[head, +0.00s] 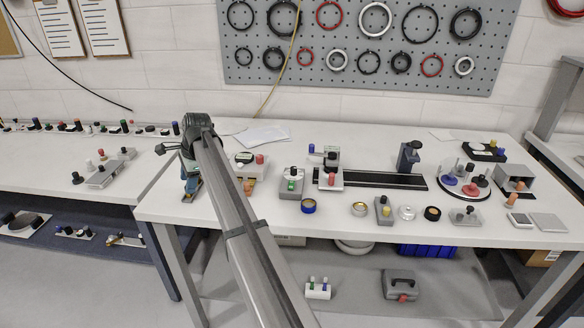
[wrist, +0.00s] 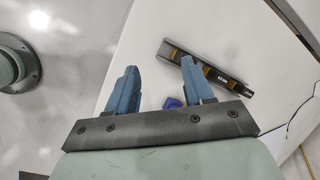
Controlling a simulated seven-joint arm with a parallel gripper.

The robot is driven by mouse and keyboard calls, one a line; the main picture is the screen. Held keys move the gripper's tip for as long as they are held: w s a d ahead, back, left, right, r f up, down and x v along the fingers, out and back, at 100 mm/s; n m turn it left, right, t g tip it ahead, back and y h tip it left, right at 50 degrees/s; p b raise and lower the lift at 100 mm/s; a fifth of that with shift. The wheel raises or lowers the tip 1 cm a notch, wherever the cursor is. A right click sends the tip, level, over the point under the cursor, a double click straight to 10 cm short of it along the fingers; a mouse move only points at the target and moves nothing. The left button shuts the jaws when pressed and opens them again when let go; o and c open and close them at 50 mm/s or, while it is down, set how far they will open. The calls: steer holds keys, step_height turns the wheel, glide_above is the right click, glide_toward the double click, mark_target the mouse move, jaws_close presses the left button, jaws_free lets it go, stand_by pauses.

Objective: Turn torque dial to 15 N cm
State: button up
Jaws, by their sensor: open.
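I cannot tell for sure which thing is the torque dial; no 15 N cm mark is legible. A grey box with a green panel and a dark knob on top (head: 291,183) stands on the bench right of my arm. A white box with dark and red knobs (head: 245,160) stands behind it, partly hidden by my arm. My gripper (head: 191,190) is at the bench's left end, pointing down. In the wrist view its two blue fingers (wrist: 158,66) are apart with nothing gripped between them. A small blue piece (wrist: 173,103) shows between them.
A dark strip with millimetre labels (wrist: 208,68) lies by the right finger in the wrist view. A dark rail (head: 385,180), a round tray with coloured knobs (head: 443,194) and several small fixtures crowd the bench to the right. White papers (head: 262,136) lie at the back.

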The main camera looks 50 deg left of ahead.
steer(key=w+d+r+m+t+h, duration=0.1)
steer(key=w+d+r, duration=0.15)
steer(key=w, duration=0.75)
steer(key=w+d+r+t+h, duration=0.15)
steer(key=w+r, duration=0.25)
steer(key=w, duration=0.6)
step_height(320, 180, up, 2)
steer(key=m, duration=0.2)
glide_above(294, 168)
steer(key=shift+h, duration=0.35)
step_height(294, 168, down, 13)
steer(key=shift+r, duration=0.15)
steer(key=shift+c, duration=0.5)
jaws_close()
